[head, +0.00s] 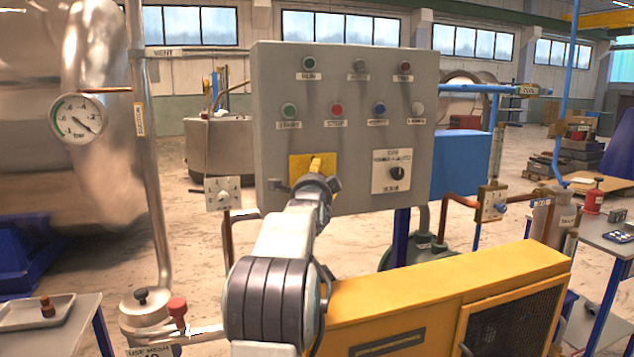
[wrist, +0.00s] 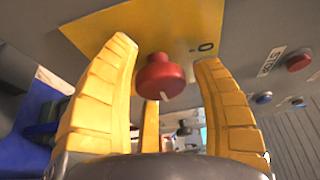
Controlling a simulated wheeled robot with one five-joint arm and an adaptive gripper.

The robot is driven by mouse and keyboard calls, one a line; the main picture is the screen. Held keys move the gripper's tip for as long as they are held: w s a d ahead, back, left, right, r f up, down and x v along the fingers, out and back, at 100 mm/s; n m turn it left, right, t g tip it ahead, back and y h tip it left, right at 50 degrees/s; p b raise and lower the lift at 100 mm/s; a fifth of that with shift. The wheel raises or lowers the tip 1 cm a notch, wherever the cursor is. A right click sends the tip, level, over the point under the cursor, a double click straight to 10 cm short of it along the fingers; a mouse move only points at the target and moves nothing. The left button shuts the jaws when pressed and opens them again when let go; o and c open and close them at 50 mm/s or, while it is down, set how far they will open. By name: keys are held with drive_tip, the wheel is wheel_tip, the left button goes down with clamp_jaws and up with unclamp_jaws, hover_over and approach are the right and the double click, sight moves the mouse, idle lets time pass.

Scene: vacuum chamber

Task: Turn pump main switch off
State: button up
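The pump main switch is a red rotary knob (wrist: 161,76) on a yellow plate (wrist: 178,28) in the wrist view. A pale mark on the knob points toward the bottom of the picture, and a "0" is printed on the plate to its right. In the head view the yellow plate (head: 297,165) is at the lower left of the grey panel, and my arm hides the knob. My gripper (wrist: 168,56) is open, with yellow fingers on either side of the knob and gaps showing. It is also at the plate in the head view (head: 321,163).
The grey control panel (head: 345,85) also carries several lamps and buttons and a black selector knob (head: 397,173) right of the plate. A yellow machine housing (head: 440,300) stands below. A pressure gauge (head: 77,121) and a vertical pipe (head: 150,170) are at left.

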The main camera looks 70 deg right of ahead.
drive_tip(key=c, duration=1)
drive_tip(key=b, duration=0.2)
drive_tip(key=shift+f+n+b, duration=0.3)
drive_tip(key=shift+f+n, duration=0.05)
drive_tip(key=shift+n, duration=0.05)
drive_tip(key=shift+b, duration=0.45)
drive_tip(key=shift+r+n+b, duration=0.2)
drive_tip(key=shift+n+b, duration=0.1)
drive_tip(key=shift+b, duration=0.15)
drive_tip(key=o, duration=1.2)
drive_tip(key=shift+r, duration=0.1)
drive_tip(key=shift+o, duration=0.2)
drive_tip(key=v, duration=1.2)
drive_tip(key=shift+f, duration=0.25)
